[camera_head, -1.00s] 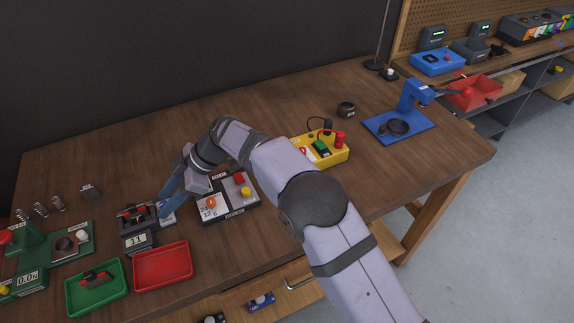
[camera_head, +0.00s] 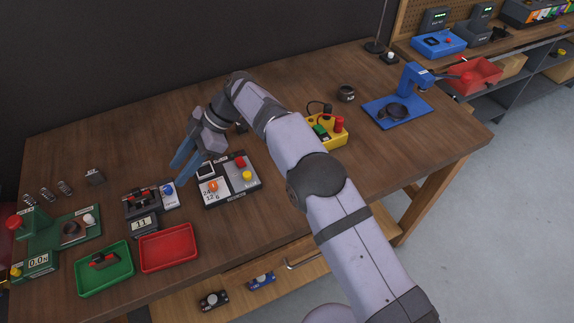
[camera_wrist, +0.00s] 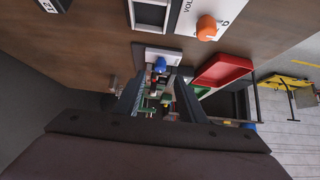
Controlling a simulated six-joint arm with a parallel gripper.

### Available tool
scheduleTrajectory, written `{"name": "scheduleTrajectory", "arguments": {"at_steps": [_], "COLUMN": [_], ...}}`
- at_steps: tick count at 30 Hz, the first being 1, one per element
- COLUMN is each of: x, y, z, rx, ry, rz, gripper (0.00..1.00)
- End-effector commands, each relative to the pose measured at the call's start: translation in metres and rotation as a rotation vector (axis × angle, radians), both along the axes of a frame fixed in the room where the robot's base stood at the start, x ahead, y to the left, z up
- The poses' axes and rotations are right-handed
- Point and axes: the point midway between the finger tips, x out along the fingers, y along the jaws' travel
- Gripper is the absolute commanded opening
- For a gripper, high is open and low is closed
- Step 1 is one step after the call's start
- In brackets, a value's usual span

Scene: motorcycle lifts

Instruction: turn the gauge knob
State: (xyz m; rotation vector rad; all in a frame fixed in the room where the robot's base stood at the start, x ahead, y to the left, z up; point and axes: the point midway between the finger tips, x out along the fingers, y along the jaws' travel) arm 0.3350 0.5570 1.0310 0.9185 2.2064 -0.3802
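A small black device with a number display (camera_head: 143,222) stands left of centre on the bench. It has a blue knob (camera_head: 168,188) on a light plate at its right; the blue knob also shows in the wrist view (camera_wrist: 160,65). No label tells me whether this is the gauge knob. My gripper (camera_head: 177,164) hangs above and behind the blue knob, apart from it. Its two fingers are parted and nothing is held between them; in the wrist view (camera_wrist: 155,88) the knob appears just beyond the gap. An orange knob (camera_head: 213,186) sits on the black-and-white voltage panel to the right.
A green tray (camera_head: 105,290) and a red tray (camera_head: 168,268) lie in front. A green fixture (camera_head: 50,230) with a display stands at left. A yellow box (camera_head: 338,140) and a blue stand (camera_head: 410,108) are at right.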

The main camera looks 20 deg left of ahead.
Motion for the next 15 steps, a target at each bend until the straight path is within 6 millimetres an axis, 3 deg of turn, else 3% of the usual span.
{"name": "scheduleTrajectory", "arguments": {"at_steps": [4,15], "x": [0.014,0.053], "y": [-0.014,-0.061], "z": [0.014,0.020], "rx": [-0.020,-0.163], "ry": [0.004,0.041], "rz": [-0.037,-0.298], "gripper": [0.37,0.37]}}
